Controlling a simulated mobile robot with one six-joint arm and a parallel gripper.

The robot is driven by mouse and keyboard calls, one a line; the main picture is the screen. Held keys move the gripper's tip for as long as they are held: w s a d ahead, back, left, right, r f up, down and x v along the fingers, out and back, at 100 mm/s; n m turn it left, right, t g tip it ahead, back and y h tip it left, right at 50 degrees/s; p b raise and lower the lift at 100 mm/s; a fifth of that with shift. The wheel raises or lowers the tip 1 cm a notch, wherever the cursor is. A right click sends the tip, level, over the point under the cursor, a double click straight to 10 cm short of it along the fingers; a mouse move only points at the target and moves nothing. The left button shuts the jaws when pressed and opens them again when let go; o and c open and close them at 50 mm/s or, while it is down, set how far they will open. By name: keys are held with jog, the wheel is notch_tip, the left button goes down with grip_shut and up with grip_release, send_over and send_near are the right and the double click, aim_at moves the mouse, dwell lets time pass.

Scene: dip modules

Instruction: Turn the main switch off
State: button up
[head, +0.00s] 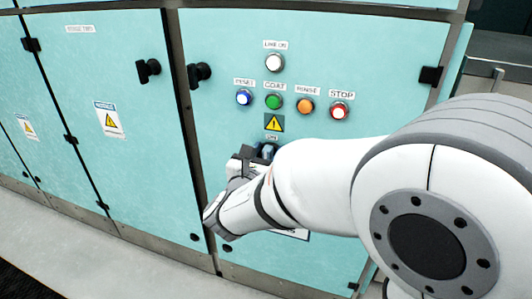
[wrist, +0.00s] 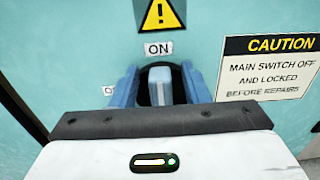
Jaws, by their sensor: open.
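The main switch (wrist: 160,92) shows in the wrist view as a dark round base with a grey-blue handle. The handle stands upright, in line with the ON label (wrist: 158,49) above it. My gripper (wrist: 159,70) is open, with one blue finger on each side of the handle; whether either finger touches it I cannot tell. A second label (wrist: 109,90), at the left, is partly hidden by the left finger. In the head view my gripper (head: 256,157) is at the switch below the yellow warning sign, and my arm hides most of the switch.
Above the switch are a blue button (head: 244,97), a green button (head: 273,102), an orange button (head: 305,106), a red stop button (head: 339,112) and a white lamp (head: 274,62). A caution sign (wrist: 268,68) is right of the switch. Black door handles (head: 199,73) stick out at the left.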

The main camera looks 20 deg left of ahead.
jog(key=shift+w, duration=0.15)
jog(key=shift+c, duration=0.3)
grip_shut()
jog(key=shift+a, duration=0.2)
jog(key=shift+d+r+p, duration=0.1)
jog(key=shift+d+p, duration=0.05)
jog(key=shift+p, duration=0.15)
